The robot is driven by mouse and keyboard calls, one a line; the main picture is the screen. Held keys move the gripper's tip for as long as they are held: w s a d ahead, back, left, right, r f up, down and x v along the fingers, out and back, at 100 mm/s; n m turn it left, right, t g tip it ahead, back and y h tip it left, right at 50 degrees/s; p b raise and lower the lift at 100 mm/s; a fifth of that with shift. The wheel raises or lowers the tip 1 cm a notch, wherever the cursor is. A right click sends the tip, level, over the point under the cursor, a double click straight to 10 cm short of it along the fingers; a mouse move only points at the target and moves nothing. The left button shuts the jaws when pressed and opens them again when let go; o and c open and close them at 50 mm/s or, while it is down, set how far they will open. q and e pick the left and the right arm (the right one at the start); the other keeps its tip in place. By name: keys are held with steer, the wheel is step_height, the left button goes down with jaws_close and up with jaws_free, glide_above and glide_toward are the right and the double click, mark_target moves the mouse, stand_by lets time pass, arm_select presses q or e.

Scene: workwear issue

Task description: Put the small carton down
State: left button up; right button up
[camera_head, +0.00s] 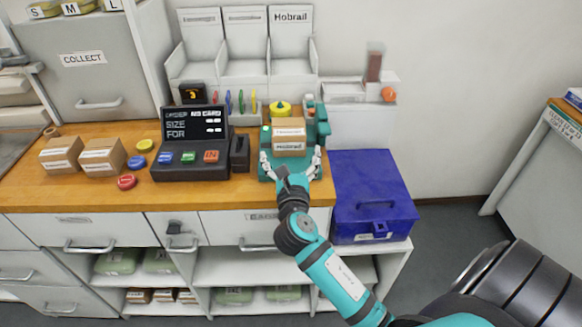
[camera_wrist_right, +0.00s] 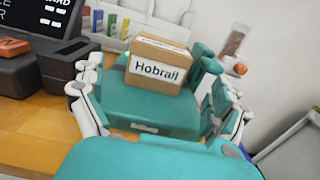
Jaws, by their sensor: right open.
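The small carton (camera_head: 289,139) is brown cardboard with a white label reading "Hobrail". It sits upright on a teal device with a flat platform (camera_head: 266,171) at the right part of the wooden counter. In the right wrist view the carton (camera_wrist_right: 158,66) rests toward the back of the teal platform (camera_wrist_right: 150,115). My right gripper (camera_head: 290,160) is open, with its fingers spread to either side of the carton's front. In the wrist view the fingers (camera_wrist_right: 157,105) stand clear of the carton on both sides. My left gripper is not seen.
Left of the platform stand a black terminal (camera_head: 190,145) and a small dark reader (camera_head: 239,153). Two more cartons (camera_head: 101,156) and coloured discs (camera_head: 127,182) lie further left. A blue box (camera_head: 372,195) stands right of the counter. Pale "Hobrail" bins (camera_head: 291,65) stand behind.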

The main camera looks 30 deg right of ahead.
steer(key=shift+v, duration=1.95)
